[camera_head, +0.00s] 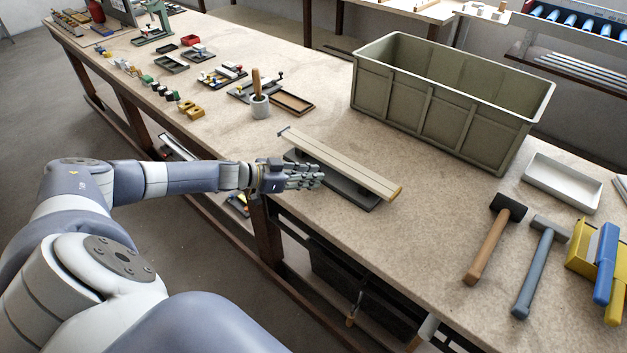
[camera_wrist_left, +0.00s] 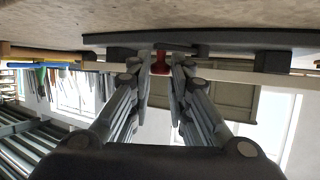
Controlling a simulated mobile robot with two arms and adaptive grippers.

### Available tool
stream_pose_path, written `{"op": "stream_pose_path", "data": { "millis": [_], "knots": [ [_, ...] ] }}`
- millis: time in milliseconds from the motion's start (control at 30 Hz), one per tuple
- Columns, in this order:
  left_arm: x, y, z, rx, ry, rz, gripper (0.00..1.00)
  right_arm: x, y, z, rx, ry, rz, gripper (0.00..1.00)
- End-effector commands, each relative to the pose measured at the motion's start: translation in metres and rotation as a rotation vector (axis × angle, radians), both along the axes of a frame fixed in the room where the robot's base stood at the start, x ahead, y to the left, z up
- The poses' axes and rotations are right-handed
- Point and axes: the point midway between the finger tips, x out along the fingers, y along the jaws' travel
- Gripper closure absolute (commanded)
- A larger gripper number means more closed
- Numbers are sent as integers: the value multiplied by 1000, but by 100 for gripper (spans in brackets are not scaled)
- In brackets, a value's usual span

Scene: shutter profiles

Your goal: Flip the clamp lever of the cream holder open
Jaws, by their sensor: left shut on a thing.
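A long cream profile (camera_head: 340,162) lies along a dark base plate (camera_head: 357,194) near the front edge of the bench. It has a yellowish right end. My left gripper (camera_head: 314,178) is at the front side of this fixture. In the left wrist view, which is upside down, the dark plate (camera_wrist_left: 240,40) and its dark blocks (camera_wrist_left: 272,62) show beyond the fingers. A small red part (camera_wrist_left: 160,66), seemingly the clamp lever, sits between the fingertips, and my left gripper (camera_wrist_left: 161,58) is shut on it. The fingers hide much of the clamp. My right gripper is not in view.
A large olive crate (camera_head: 440,113) stands behind the profile. Two hammers (camera_head: 487,248) (camera_head: 541,262) lie to the right, near a white tray (camera_head: 562,183). A grey cup with a wooden handle (camera_head: 260,105) stands to the left. Bare bench top lies between.

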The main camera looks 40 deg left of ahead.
Motion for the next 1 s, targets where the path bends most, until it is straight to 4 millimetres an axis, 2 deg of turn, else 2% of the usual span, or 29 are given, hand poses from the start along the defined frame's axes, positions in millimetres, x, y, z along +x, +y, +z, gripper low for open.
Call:
{"op": "stream_pose_path", "data": {
  "millis": [500,700,1000],
  "knots": [
    [-1,20,-3,2,-3,-276,100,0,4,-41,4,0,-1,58],
    [-2,23,-2,1,-2,-337,100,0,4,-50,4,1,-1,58],
    [-2,24,0,1,0,-366,100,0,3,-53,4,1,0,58]
  ]
}}
